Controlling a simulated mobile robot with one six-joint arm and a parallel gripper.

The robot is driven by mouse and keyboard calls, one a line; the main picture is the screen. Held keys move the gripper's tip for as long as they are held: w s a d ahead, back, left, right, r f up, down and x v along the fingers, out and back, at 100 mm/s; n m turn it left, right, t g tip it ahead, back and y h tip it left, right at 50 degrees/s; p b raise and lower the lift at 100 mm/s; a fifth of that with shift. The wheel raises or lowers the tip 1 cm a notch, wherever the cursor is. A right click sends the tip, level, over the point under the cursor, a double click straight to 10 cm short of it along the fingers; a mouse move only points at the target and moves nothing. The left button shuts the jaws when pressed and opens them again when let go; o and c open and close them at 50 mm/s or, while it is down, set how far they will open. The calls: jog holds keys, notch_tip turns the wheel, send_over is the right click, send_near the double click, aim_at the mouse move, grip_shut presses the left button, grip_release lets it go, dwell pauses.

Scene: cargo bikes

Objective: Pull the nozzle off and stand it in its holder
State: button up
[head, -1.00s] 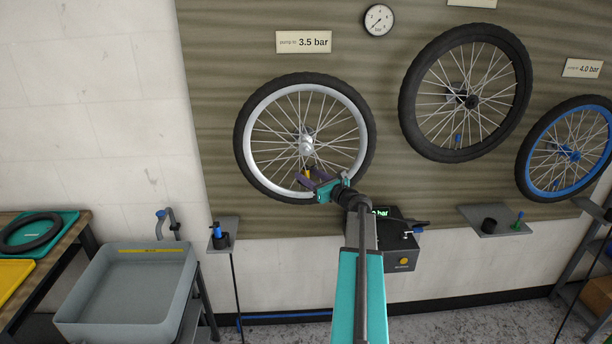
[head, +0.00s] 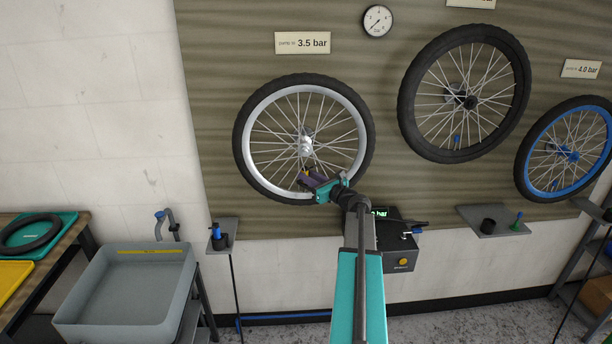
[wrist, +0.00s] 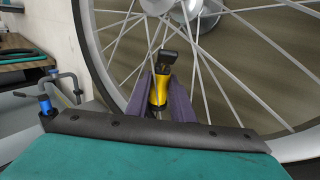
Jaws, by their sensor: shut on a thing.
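The nozzle (wrist: 158,88) is yellow with a black head. In the wrist view it stands nearly upright between the purple fingers of my gripper (wrist: 160,95), which are shut on it. In the head view my gripper (head: 313,182) is at the lower inside of the silver-rimmed wheel (head: 271,98), and the nozzle is mostly hidden. I cannot tell whether the nozzle touches the valve. A black cup (head: 488,226), possibly a holder, stands on the right shelf. Another dark cup (head: 220,243) with a blue-topped item is on the left shelf.
A dark pump box (head: 400,258) with a lit display is below the wheel, partly behind my arm. A grey sink (head: 125,300) stands at lower left. A black-rimmed wheel (head: 410,95) and a blue-rimmed wheel (head: 527,150) hang to the right. Spokes surround my fingers.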

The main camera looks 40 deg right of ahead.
jog(key=shift+r+p, duration=0.5)
jog(key=shift+r, duration=0.55)
jog(key=shift+s, duration=0.15)
jog(key=s, duration=1.1)
jog(key=shift+s+a, duration=0.4)
jog(key=shift+a, duration=0.05)
dwell(0.6)
jog(key=w+a+f+n+g+y+b, duration=0.1)
jog(key=w+a+f+n+y, duration=0.2)
jog(key=a, duration=0.6)
jog(key=w+a+f+n+y+b, duration=0.1)
jog(key=w+a+f+y, duration=0.15)
jog(key=w+a, duration=0.45)
jog(key=w+a+f+n+g+y+b, duration=0.1)
jog(key=w+a+f+n+y+b, duration=0.15)
jog(key=a, duration=0.85)
jog(key=a+f+n+g+y, duration=0.1)
jog(key=a+f+g+y, duration=0.1)
jog(key=a, duration=0.7)
jog(key=s+a+f+n+g+y+b, duration=0.1)
jog(key=a+n+y, duration=0.1)
jog(key=a, duration=0.7)
jog(key=s+a+f+n+g+y+b, duration=0.1)
jog(key=a+y, duration=0.3)
jog(key=a, duration=0.6)
jog(key=shift+f+n+g, duration=0.55)
jog(key=shift+f+g, duration=0.25)
